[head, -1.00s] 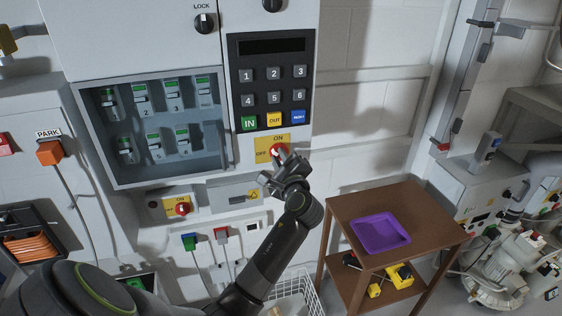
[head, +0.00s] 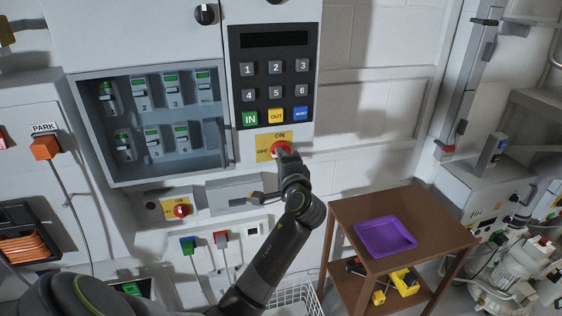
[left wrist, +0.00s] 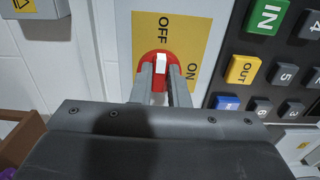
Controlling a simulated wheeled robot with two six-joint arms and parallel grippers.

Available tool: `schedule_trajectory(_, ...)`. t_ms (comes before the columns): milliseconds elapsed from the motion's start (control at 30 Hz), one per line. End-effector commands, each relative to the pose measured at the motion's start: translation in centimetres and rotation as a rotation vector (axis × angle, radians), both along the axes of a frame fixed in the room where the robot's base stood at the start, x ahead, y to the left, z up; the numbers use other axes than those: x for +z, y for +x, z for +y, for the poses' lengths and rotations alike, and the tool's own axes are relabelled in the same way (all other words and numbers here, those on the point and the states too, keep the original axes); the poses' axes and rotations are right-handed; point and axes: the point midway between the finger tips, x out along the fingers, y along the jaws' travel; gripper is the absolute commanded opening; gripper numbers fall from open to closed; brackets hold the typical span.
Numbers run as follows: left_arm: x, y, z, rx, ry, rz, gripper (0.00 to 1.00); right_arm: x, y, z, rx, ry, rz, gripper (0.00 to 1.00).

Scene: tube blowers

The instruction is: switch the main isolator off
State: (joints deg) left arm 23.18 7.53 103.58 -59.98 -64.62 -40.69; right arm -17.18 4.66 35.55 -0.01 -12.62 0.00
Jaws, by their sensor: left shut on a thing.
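A red rotary switch (head: 281,147) sits on a yellow plate (head: 264,153) marked ON and OFF, under the keypad. I take it as the main isolator; no name is legible on it. My left gripper (head: 284,157) reaches it from below right and hides part of it. The handle lies in line with the OFF mark. My right gripper is not in view.
A second red switch (head: 181,211) on a yellow plate sits lower left. The keypad (head: 273,80) is just above my gripper. A glazed breaker box (head: 150,68) is to the left. A brown table (head: 345,208) with a purple tray (head: 385,247) stands to the right.

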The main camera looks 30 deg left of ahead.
Motion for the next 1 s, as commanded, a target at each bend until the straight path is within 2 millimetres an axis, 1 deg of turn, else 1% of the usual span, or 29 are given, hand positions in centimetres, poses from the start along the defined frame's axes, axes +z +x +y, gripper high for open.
schedule_trajectory(533,0.13,0.02,0.01,0.0,-0.013,-0.02,0.0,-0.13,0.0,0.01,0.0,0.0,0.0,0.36)
schedule_trajectory(567,0.13,0.02,0.01,0.0,-0.013,-0.02,0.18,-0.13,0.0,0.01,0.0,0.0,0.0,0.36)
schedule_trajectory(700,0.1,0.01,0.0,0.0,-0.013,-0.019,0.36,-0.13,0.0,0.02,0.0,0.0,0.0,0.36)
schedule_trajectory(1000,0.02,0.02,0.01,0.0,-0.013,-0.017,0.36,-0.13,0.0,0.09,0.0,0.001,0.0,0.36)
